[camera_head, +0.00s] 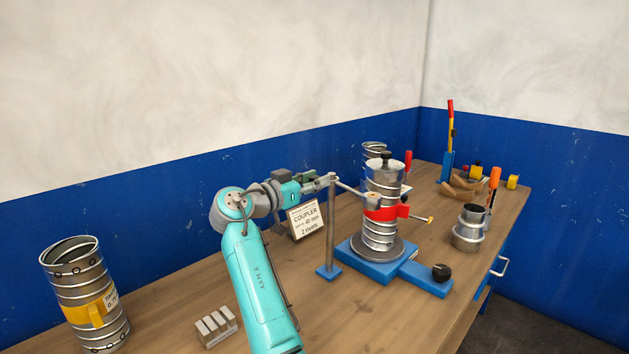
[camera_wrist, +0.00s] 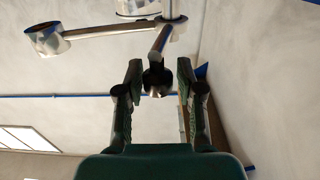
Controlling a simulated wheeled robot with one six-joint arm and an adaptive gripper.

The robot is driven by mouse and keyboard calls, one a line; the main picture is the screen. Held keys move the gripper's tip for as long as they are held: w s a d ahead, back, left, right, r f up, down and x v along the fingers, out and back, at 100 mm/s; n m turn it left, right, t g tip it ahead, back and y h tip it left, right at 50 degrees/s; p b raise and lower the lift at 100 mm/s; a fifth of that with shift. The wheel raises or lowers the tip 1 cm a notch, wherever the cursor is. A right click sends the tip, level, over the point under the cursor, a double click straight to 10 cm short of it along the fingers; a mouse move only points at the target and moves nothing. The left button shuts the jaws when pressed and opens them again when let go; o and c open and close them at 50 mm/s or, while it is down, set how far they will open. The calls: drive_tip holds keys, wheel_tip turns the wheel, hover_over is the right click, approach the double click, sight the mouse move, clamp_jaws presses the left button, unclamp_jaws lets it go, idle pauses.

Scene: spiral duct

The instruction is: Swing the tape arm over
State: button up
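The tape arm (camera_head: 350,188) is a thin metal bar on top of a grey post (camera_head: 333,230) with a blue foot. Its far end carries a tape roll (camera_head: 373,199) at the front left of the spiral duct (camera_head: 380,235). In the wrist view the roll (camera_wrist: 47,40) is at upper left and a short handle with a dark knob (camera_wrist: 157,80) points towards me. My gripper (camera_head: 322,182) is at the post top. In the wrist view its fingers (camera_wrist: 160,78) are apart on either side of the knob, with no clear contact.
The duct stands on a blue turntable base (camera_head: 425,278) with a black knob and wears a red clamp (camera_head: 388,213). A coupler sign (camera_head: 307,219) stands behind my gripper. A yellow-labelled duct (camera_head: 85,295) and grey blocks (camera_head: 216,326) are at left; a collar (camera_head: 468,230) is at right.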

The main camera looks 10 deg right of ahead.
drive_tip(key=shift+o, duration=0.4)
drive_tip(key=v, duration=1.2)
